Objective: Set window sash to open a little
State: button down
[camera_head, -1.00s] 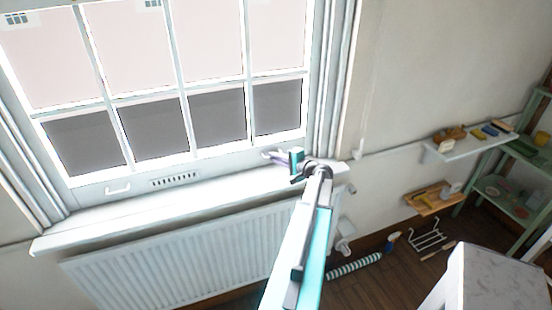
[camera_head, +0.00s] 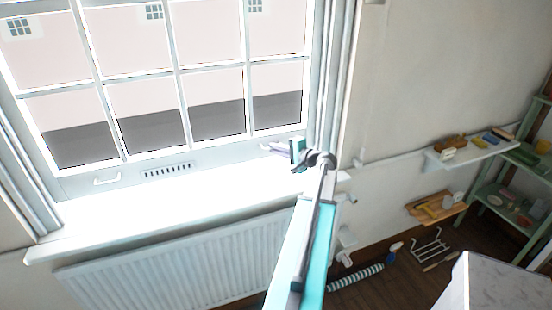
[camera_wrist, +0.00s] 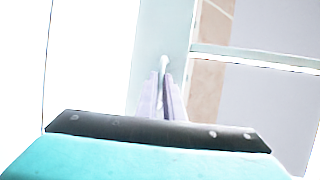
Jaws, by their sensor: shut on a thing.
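The white window sash (camera_head: 215,158) has several panes, a slotted vent (camera_head: 167,170) in its bottom rail and a pull handle (camera_head: 106,179) at the left of that rail. My gripper (camera_head: 272,148) is at the right end of the bottom rail, shut on the right pull handle, which its fingers mostly hide in the head view. In the wrist view, the lilac fingers (camera_wrist: 163,92) close around the pale handle (camera_wrist: 164,62) against the white rail. The sash rail stands a little above the sill; overexposure blurs the gap.
The white sill (camera_head: 150,220) runs below the sash, with a radiator (camera_head: 180,265) under it. At right are a wall shelf (camera_head: 470,150), a green shelf unit (camera_head: 520,185) and a pale-topped piece of furniture (camera_head: 500,285). Floor shows between them.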

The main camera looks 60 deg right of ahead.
jog(key=shift+d+r, duration=0.1)
jog(key=shift+r, duration=0.85)
jog(key=c, duration=1.9)
grip_release()
jog(key=shift+f, duration=0.1)
jog(key=shift+s, duration=0.15)
jog(key=b+v, duration=0.4)
jog(key=v, duration=0.9)
jog(key=shift+s, duration=0.25)
